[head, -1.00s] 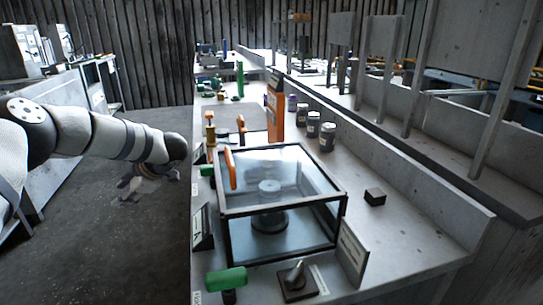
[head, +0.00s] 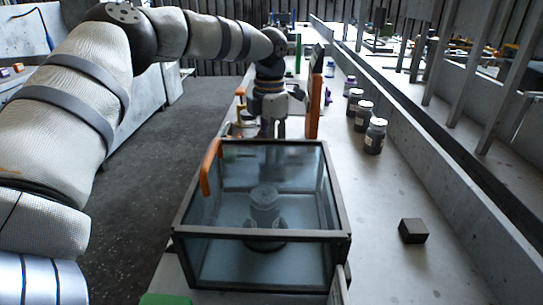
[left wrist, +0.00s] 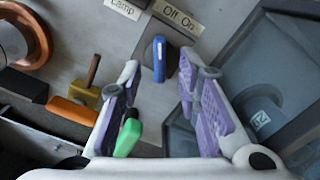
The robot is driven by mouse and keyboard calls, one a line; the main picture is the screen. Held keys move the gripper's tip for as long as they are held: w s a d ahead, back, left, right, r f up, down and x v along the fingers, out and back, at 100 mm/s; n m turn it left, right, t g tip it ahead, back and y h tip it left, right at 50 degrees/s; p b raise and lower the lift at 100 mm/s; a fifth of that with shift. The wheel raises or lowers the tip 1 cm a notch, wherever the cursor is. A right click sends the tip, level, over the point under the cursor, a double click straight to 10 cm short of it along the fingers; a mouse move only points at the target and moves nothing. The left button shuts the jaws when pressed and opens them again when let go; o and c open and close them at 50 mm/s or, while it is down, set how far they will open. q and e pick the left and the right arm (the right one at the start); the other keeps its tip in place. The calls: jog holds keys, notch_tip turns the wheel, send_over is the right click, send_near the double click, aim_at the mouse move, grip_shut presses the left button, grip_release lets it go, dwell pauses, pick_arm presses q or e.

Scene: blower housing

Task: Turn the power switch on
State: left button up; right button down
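The switch is a blue lever (left wrist: 159,58) on a dark base, below a label reading "Off On" (left wrist: 178,17) in the left wrist view. In the head view I cannot make it out behind my arm and gripper. My left gripper (left wrist: 160,80) is open, its purple-padded fingers spread to either side of the blue lever in the picture. Nothing is held, and I cannot tell any contact. In the head view my left gripper (head: 270,130) points down just behind the glass case. My right gripper is not in view.
The dark-framed glass case (head: 262,233) with an orange handle (head: 210,167) stands close in front. An upright orange panel (head: 315,95) and several jars (head: 375,135) stand behind and right. A dark block (head: 413,231) lies right. A green handle (left wrist: 128,137) shows by the left finger.

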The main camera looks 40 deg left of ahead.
pick_arm(q)
jog(key=shift+f, duration=1.5)
grip_shut()
jog(key=shift+m, duration=0.3)
jog(key=m, duration=0.5)
jog(key=shift+m, duration=0.3)
jog(key=m, duration=0.5)
jog(key=shift+m, duration=0.3)
jog(key=shift+r, duration=0.1)
grip_release()
